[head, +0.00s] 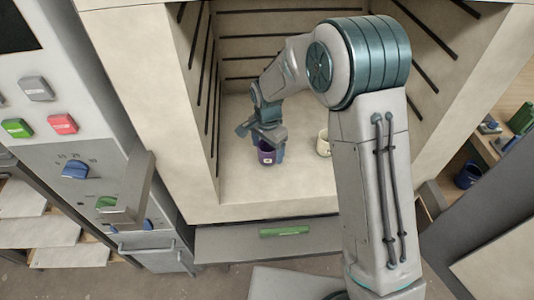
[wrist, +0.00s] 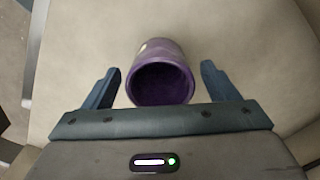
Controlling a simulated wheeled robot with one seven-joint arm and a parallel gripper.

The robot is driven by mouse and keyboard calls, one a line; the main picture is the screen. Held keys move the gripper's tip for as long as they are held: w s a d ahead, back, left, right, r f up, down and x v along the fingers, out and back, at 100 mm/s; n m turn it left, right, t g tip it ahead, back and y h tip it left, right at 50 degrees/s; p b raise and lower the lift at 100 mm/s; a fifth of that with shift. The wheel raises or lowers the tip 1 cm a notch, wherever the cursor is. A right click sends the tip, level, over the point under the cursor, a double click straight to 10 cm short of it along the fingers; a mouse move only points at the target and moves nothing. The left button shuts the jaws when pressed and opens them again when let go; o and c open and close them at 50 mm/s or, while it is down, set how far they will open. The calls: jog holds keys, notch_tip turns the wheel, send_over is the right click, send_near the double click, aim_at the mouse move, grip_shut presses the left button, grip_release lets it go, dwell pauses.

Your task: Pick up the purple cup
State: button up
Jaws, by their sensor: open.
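The purple cup (head: 266,154) stands upright on the pale floor of the kiln chamber, near its front, with a small pale mark on its side. In the wrist view the purple cup (wrist: 160,73) lies between my fingers, its open rim facing the camera. My gripper (wrist: 160,80) is open, with one finger to each side of the cup and a gap visible on both sides. In the head view my gripper (head: 270,142) is over and around the cup and hides part of it.
A cream cup (head: 324,143) stands to the right of the purple cup, partly behind my arm. The kiln walls (head: 150,120) with dark rods enclose the chamber on the left, back and right. A blue cup (head: 468,175) sits on a shelf at far right. The chamber floor (head: 240,195) in front is clear.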

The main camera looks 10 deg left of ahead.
jog(key=shift+f, duration=0.95)
jog(key=c, duration=1.2)
jog(key=shift+o, duration=0.2)
jog(key=shift+r, duration=0.15)
